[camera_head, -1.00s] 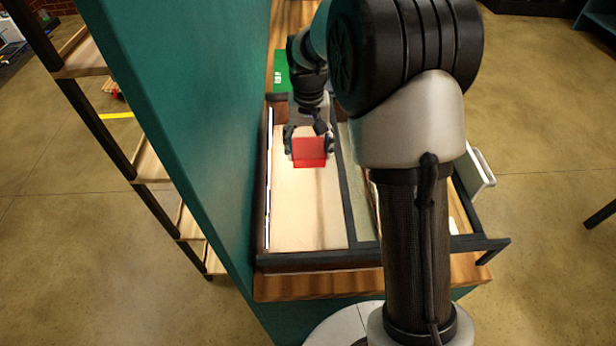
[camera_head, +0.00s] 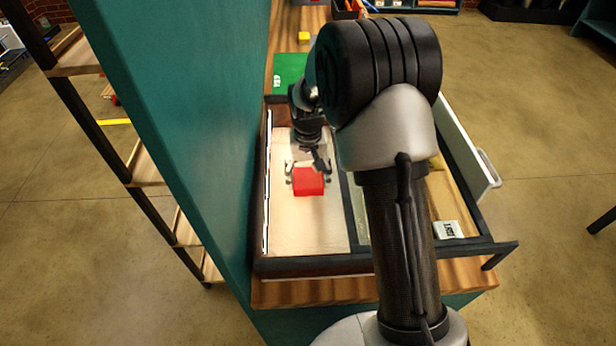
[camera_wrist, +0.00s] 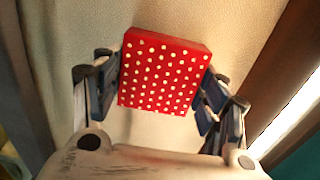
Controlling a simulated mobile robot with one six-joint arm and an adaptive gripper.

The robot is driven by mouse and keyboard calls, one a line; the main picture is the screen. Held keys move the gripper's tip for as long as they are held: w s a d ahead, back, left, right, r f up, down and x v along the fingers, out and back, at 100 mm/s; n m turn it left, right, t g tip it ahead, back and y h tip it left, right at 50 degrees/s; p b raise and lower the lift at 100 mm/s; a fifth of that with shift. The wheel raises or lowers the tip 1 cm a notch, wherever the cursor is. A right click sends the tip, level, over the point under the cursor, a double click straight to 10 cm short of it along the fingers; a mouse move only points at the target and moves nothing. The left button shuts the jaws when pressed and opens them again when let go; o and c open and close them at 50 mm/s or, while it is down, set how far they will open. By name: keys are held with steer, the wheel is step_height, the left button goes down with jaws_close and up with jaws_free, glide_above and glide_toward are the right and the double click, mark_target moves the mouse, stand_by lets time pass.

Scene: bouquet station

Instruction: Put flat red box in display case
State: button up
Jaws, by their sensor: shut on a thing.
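The flat red box (camera_head: 308,181) has white dots on its face, which show in the wrist view (camera_wrist: 163,72). My gripper (camera_head: 308,178) is shut on the box, with one finger on each side of it. The display case (camera_head: 315,265) is a dark-framed case on the wooden counter, with a pale left compartment (camera_head: 300,232) and a dark divider. The box is over or inside the left compartment; I cannot tell whether it touches the floor of the case. The arm hides part of the divider and the right side.
A teal wall (camera_head: 180,130) stands close on the left of the case. The case's right section holds a small white labelled item (camera_head: 447,229). A white panel with a handle (camera_head: 470,147) is at the right.

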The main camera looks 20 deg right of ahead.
mark_target(308, 178)
steer(key=shift+f, duration=0.15)
steer(key=o, duration=0.9)
steer(key=shift+c, duration=0.2)
steer(key=s+r+t+p, duration=0.1)
steer(key=s+r+p, duration=0.3)
steer(key=r, duration=1.6)
steer(key=s+r+n+t, duration=0.1)
steer(key=s+r, duration=0.1)
steer(key=s, duration=1.1)
steer(key=s+r+n+t, duration=0.1)
steer(key=s+r+t, duration=0.1)
steer(key=s, duration=1)
steer(key=shift+s+a+r+t+b, duration=0.3)
steer(key=shift+s+r+b, duration=0.15)
steer(key=shift+r, duration=0.4)
